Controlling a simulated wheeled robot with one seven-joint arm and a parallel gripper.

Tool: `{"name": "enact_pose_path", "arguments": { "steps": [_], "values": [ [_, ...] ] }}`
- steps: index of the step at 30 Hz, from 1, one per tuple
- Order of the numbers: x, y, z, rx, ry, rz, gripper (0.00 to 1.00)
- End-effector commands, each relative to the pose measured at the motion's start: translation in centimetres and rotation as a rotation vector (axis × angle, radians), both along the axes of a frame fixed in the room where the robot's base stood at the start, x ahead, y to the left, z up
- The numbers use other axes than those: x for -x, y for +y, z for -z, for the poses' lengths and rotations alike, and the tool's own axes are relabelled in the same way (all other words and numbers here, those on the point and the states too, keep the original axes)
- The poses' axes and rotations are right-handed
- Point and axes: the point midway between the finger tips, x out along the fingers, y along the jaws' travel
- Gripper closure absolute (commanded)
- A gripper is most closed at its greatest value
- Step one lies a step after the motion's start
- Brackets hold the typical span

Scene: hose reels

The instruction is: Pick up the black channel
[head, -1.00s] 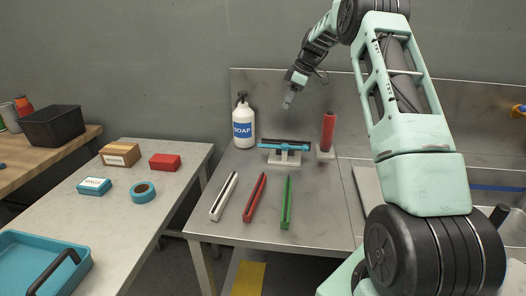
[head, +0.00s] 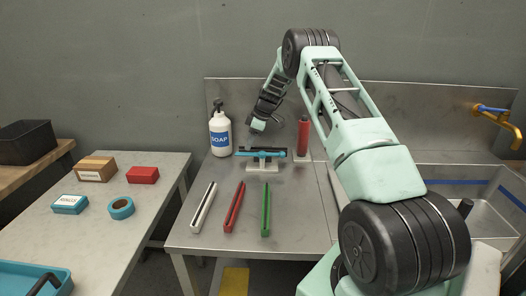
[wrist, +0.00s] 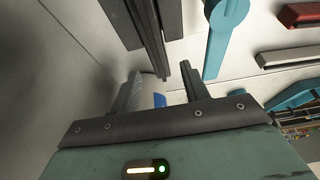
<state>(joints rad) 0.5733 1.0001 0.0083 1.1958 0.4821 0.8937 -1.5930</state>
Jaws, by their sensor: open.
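The black channel (head: 272,151) is a dark bar lying crosswise on a blue piece (head: 243,154) on a pale stand (head: 262,167), towards the back of the steel table. In the wrist view a dark grooved bar, which looks like the black channel (wrist: 145,22), is beyond the fingertips, with a blue arm (wrist: 225,40) beside it. My gripper (head: 256,127) is above the stand, apart from the channel. Its two fingers also show in the wrist view (wrist: 162,70), spread with nothing held between them.
A soap bottle (head: 220,135) stands left of the stand, and a red cylinder (head: 303,136) stands close on its right. White (head: 203,208), red (head: 234,207) and green (head: 266,210) channels lie in front. A sink (head: 470,195) is at the right.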

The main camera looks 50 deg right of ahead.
Motion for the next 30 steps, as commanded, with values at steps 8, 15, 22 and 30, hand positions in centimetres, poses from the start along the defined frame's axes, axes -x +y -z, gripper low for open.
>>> {"name": "enact_pose_path", "arguments": {
  "steps": [8,15,22,30],
  "values": [
    [-0.8,0.8,2.9,-0.001,0.001,0.0,0.55],
    [-0.8,0.8,3.0,0.0,0.0,0.0,0.57],
    [-0.8,0.8,3.0,0.0,0.0,0.0,0.99],
    [-0.9,0.8,2.7,0.0,-0.001,-0.001,0.99]
  ]
}}
